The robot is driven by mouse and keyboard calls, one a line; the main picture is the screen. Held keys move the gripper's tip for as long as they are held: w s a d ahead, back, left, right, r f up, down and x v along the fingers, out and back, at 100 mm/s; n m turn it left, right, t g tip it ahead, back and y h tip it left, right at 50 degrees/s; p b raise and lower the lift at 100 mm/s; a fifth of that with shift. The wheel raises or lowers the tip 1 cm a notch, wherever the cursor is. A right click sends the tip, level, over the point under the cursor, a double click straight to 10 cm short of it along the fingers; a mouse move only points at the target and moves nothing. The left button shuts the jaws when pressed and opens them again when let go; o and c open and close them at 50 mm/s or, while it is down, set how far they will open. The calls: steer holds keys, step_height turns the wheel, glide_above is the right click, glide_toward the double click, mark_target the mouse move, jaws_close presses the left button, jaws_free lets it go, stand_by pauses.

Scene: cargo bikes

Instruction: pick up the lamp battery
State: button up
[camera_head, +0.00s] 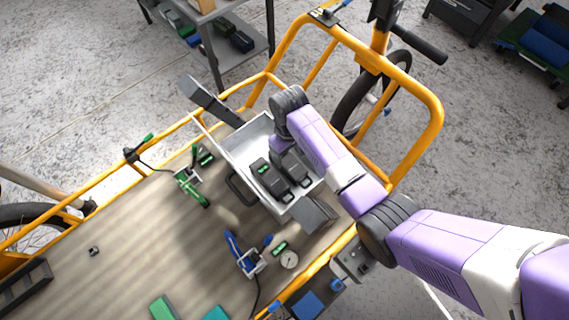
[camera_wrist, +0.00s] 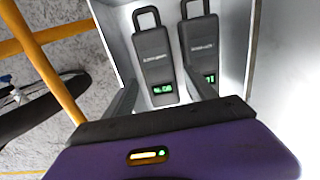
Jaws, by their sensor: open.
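Two dark grey battery-like units with loop handles lie side by side in a pale open box (camera_head: 238,150). In the wrist view, the left unit (camera_wrist: 153,55) and the right unit (camera_wrist: 201,45) each show a lit green display; their labels are too blurred to tell which is the lamp battery. In the head view, they are the right unit (camera_head: 293,168) and left unit (camera_head: 268,180). My gripper (camera_wrist: 163,82) is open and empty above the box, its fingers around the left unit's display end in the wrist view. Contact cannot be told; the fingertips are hidden in the head view.
The box stands on the wooden cargo deck (camera_head: 130,245) inside an orange frame (camera_head: 437,115). Its dark flaps stand open at both ends. The deck's left part is mostly clear.

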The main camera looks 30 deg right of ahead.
mark_target(288, 161)
step_height(288, 161, down, 6)
steer(key=shift+w+d+r+b, duration=0.1)
steer(key=shift+b, duration=1.15)
steer(key=shift+c, duration=0.4)
steer(key=c, duration=1.2)
steer(key=shift+r, duration=0.1)
steer(key=shift+r+p, duration=4.05)
steer(key=shift+r, duration=6.45)
steer(key=shift+r+p, duration=1.05)
steer(key=shift+p, duration=0.2)
